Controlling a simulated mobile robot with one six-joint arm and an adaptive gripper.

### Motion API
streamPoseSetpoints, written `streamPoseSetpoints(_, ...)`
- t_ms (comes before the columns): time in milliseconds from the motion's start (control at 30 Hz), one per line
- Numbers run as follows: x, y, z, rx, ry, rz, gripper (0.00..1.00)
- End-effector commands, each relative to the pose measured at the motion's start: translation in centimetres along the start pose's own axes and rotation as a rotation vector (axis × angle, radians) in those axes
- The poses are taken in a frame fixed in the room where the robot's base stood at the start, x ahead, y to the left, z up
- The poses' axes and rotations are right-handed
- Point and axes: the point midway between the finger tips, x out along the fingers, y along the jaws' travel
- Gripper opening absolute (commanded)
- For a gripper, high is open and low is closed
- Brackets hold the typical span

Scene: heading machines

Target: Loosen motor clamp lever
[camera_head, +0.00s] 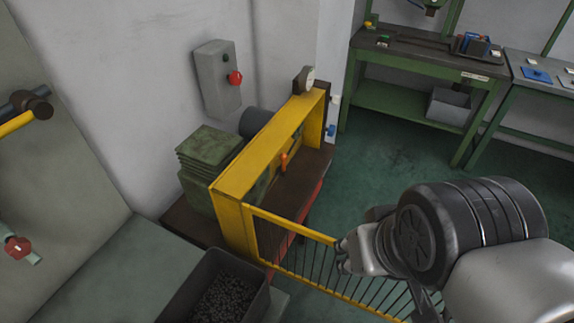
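A small orange-red lever (284,161) stands inside the yellow guard frame (252,160), seen through its open side; it looks like the clamp lever, but its exact setting is too small to tell. A dark cylinder, perhaps the motor (256,122), shows partly behind the frame, beside a green finned housing (208,150). My gripper (343,257) is at the lower right, in front of the yellow barred guard and apart from the lever. Its fingers are small and partly hidden by my arm, so its opening is unclear.
A black bin (200,262) of small dark parts stands in front of the machine. A grey switch box (214,80) with a red knob hangs on the wall. The yellow barred guard (300,231) extends toward my arm. Green workbenches (425,60) stand at back right; the green floor between is clear.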

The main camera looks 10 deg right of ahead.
Motion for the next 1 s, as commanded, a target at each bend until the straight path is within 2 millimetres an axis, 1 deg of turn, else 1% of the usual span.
streamPoseSetpoints(333, 0.0, 0.0, 0.0, 0.0, 0.0, 0.0, 0.32)
streamPoseSetpoints(400, 0.0, 0.0, 0.0, 0.0, 0.0, 0.0, 0.35)
streamPoseSetpoints(467, 0.2, 0.1, -0.4, -0.001, 0.005, 0.004, 0.35)
streamPoseSetpoints(533, 0.7, 0.5, -1.6, -0.004, 0.019, 0.015, 0.35)
streamPoseSetpoints(567, 1.0, 0.7, -2.4, -0.006, 0.031, 0.022, 0.35)
streamPoseSetpoints(667, 2.8, 1.8, -6.3, -0.024, 0.086, 0.056, 0.35)
streamPoseSetpoints(700, 3.7, 2.4, -8.3, -0.034, 0.116, 0.071, 0.35)
streamPoseSetpoints(767, 5.4, 3.2, -11.3, -0.056, 0.163, 0.092, 0.35)
streamPoseSetpoints(800, 6.5, 3.7, -13.2, -0.072, 0.195, 0.104, 0.35)
streamPoseSetpoints(867, 8.4, 4.4, -16.0, -0.098, 0.244, 0.117, 0.35)
streamPoseSetpoints(900, 9.7, 4.8, -17.8, -0.116, 0.277, 0.122, 0.35)
streamPoseSetpoints(967, 11.7, 5.3, -20.2, -0.144, 0.324, 0.127, 0.35)
streamPoseSetpoints(1000, 13.2, 5.5, -21.7, -0.162, 0.356, 0.127, 0.35)
